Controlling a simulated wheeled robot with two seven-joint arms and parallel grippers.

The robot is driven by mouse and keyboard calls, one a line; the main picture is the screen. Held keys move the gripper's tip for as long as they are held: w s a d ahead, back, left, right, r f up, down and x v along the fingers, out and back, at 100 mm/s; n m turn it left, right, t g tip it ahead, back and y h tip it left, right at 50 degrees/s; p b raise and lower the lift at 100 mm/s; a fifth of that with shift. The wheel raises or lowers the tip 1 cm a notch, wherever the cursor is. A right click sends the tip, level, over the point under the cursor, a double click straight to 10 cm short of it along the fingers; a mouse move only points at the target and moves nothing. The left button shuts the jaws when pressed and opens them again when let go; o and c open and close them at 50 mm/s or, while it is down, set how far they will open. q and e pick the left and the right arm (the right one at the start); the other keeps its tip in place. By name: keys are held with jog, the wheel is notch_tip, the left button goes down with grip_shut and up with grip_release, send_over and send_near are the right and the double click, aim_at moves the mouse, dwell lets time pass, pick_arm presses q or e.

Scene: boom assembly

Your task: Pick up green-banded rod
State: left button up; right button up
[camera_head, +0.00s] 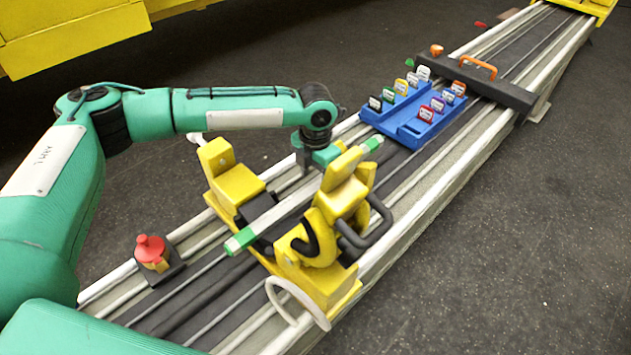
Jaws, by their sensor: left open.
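The green-banded rod (278,215) is pale with a green band near each end. It lies slanted across the yellow fixture (235,184), its lower-left end over the dark rails and its upper-right end toward the blue tray. The yellow clamp-like part (312,240) hides some of its middle. My left gripper (318,165) points down at the upper-right half of the rod, open. The jaws are small and partly hidden, so I cannot tell whether they touch the rod. My right gripper is not in view.
A blue tray (405,130) with several coloured tags sits farther along the railed boom. A dark crossbar (495,90) with an orange handle (478,65) lies beyond it. A red button (150,248) stands at lower left. The dark floor at right is clear.

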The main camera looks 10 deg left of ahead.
pick_arm(q)
jog(key=shift+f, duration=0.85)
jog(key=c, duration=1.2)
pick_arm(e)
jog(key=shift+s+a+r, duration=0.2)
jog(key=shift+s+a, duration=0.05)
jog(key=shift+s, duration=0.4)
pick_arm(q)
jog(key=shift+w+r, duration=0.1)
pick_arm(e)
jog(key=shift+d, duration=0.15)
